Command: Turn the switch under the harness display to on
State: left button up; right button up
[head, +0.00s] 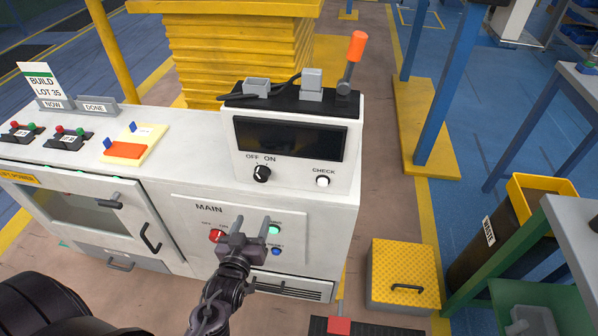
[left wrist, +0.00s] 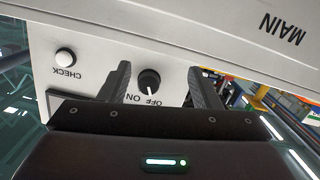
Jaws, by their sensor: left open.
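The harness display (head: 290,139) is a dark screen on a white box on the bench. Its black switch knob (head: 261,174) sits below the screen, under OFF and ON labels. In the left wrist view, upside down, the knob (left wrist: 149,79) shows between the finger lines, its white mark pointing to the label side, nearer OFF. My left gripper (head: 252,224) is open and empty, below the knob in the head view, over the MAIN panel (head: 190,222). Its fingers (left wrist: 158,68) look apart from the knob. My right gripper is not in view.
A white CHECK button (head: 322,181) is right of the knob. The MAIN panel has a red knob (head: 217,236), a green button (head: 274,230) and a blue button (head: 276,251). An orange-handled lever (head: 355,55) stands atop the box. A yellow-topped step box (head: 404,270) stands right.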

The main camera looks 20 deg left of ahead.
pick_arm(q)
jog(key=t, duration=0.1)
send_near(260, 180)
jog(key=w, duration=0.5)
jog(key=w+a+p, duration=0.1)
jog(key=w, duration=0.1)
jog(key=shift+w+a+f, duration=0.15)
jog(key=shift+w, duration=0.25)
jog(key=shift+w+a+y, duration=0.1)
jog(key=shift+w+y, duration=0.2)
jog(key=shift+w, duration=0.15)
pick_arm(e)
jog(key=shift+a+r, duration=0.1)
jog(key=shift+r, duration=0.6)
pick_arm(q)
jog(key=c, duration=1)
